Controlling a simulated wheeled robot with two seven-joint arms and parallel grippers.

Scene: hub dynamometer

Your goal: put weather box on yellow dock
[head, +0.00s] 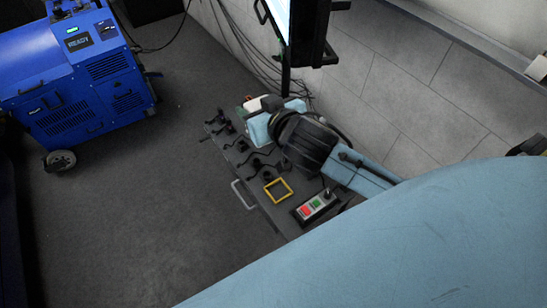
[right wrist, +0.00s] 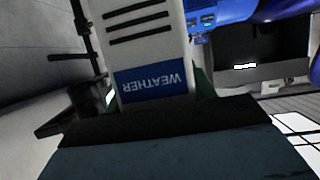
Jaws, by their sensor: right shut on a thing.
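The weather box (right wrist: 150,88) is white with dark slots and a blue label reading WEATHER, upside down in the right wrist view. A small part of it shows as a white shape (head: 253,103) beyond my right gripper in the head view. My right gripper (head: 260,118) is shut on the box and holds it over the far part of the dark bench; its fingertips are mostly hidden. The yellow dock (head: 278,190) is a square yellow frame on the bench top, nearer than the gripper, and looks empty. My left gripper is out of view.
A control box with red and green buttons (head: 314,207) sits beside the dock. Several black knobs or clips (head: 243,147) line the bench's left side. A screen on a post (head: 290,40) stands behind. A blue wheeled machine (head: 75,75) stands on open floor at left.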

